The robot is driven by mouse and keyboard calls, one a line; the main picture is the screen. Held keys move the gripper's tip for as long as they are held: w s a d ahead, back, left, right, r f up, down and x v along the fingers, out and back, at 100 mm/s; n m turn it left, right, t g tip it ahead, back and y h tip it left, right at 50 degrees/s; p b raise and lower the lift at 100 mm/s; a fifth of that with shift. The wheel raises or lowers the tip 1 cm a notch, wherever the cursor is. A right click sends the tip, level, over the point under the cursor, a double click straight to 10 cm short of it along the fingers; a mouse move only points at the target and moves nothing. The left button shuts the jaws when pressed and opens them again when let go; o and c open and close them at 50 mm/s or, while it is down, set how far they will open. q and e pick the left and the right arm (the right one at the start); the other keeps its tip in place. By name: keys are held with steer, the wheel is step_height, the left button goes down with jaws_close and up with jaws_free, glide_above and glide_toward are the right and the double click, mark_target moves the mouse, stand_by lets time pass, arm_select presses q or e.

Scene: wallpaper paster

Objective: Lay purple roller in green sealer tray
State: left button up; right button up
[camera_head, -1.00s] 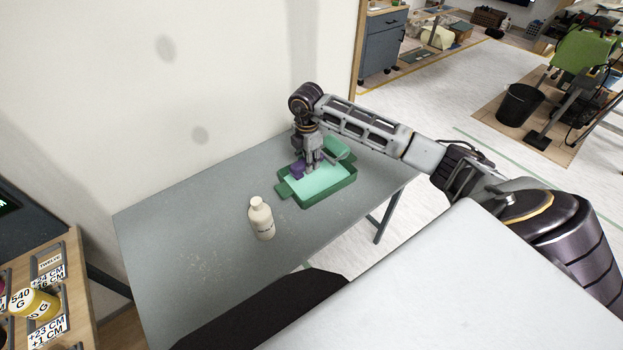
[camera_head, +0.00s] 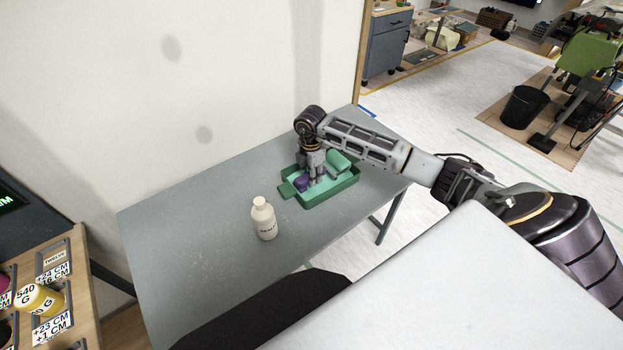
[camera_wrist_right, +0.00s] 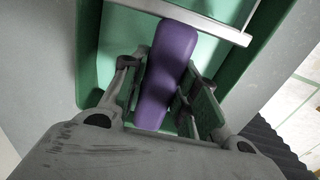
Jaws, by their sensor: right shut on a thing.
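The green sealer tray (camera_head: 331,199) lies on the grey table near its far right part. The purple roller (camera_head: 301,183) is in the tray's left part, partly hidden by my right gripper (camera_head: 314,181). In the right wrist view, the purple roller (camera_wrist_right: 166,75) sits between the two fingers of my right gripper (camera_wrist_right: 170,92), which is shut on it. The green tray wall (camera_wrist_right: 88,50) and floor show around it. I cannot tell whether the roller touches the tray floor. My left gripper is not in view.
A white bottle (camera_head: 264,220) stands on the table (camera_head: 190,235) in front of the tray. A green roller-like piece (camera_head: 339,162) lies at the tray's back right. The table's left part is clear. A wall stands behind the table. A rack with paint jars (camera_head: 40,298) is at lower left.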

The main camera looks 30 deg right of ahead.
steer(key=shift+f, duration=1.1)
steer(key=o, duration=1)
steer(key=shift+r, duration=0.45)
step_height(320, 180, up, 10)
steer(key=shift+a+r, duration=0.1)
steer(key=shift+r, duration=0.45)
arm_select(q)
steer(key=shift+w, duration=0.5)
arm_select(e)
steer(key=shift+r, duration=0.15)
